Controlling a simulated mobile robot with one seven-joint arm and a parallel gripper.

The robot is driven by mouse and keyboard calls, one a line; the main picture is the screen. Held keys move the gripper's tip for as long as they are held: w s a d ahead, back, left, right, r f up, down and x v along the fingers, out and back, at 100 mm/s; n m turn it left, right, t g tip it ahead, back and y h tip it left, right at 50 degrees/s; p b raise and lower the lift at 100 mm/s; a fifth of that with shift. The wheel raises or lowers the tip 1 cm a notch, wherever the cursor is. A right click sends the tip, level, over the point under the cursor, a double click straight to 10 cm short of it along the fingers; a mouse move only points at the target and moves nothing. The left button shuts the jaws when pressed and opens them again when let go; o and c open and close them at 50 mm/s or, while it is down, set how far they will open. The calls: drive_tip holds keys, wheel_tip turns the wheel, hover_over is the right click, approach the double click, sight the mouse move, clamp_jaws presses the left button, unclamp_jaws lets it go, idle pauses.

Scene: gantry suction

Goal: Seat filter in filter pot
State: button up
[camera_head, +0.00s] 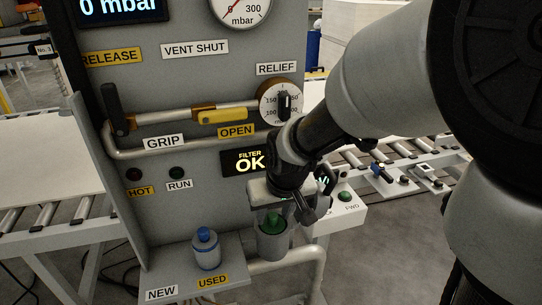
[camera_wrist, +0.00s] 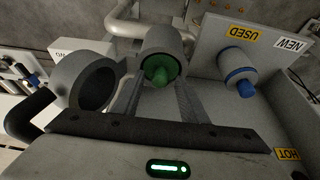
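The green-topped filter (camera_head: 271,222) sits upright in the grey filter pot (camera_head: 273,244), with only its green top showing. In the wrist view the green top (camera_wrist: 160,71) shows within the rim of the pot (camera_wrist: 165,42). My gripper (camera_head: 283,207) is just above the pot. In the wrist view its two fingers (camera_wrist: 162,88) stand apart, with the green top seen between and beyond their tips; I cannot tell whether they touch it. A blue-topped filter (camera_head: 206,249) stands on the shelf by the USED label, and it also shows in the wrist view (camera_wrist: 236,72).
The display (camera_head: 249,162) reads "FILTER OK". A grey ring-shaped piece (camera_wrist: 62,77) with a dark inside is left of the pot in the wrist view. The panel's lever (camera_head: 114,106) and relief dial (camera_head: 281,101) are above. The NEW end of the shelf (camera_head: 178,272) is bare.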

drive_tip(key=shift+s+r+p, duration=0.1)
drive_tip(key=shift+r+p, duration=0.2)
drive_tip(key=shift+r, duration=0.35)
drive_tip(key=p+v, duration=0.1)
drive_tip(key=v, duration=1)
drive_tip(key=s+d+r+m+t+h, duration=0.1)
drive_tip(key=s+d+r+m, duration=0.2)
drive_tip(key=s+d, duration=0.8)
drive_tip(key=shift+s+d, duration=0.25)
drive_tip(key=shift+s, duration=0.35)
drive_tip(key=shift+r, duration=0.2)
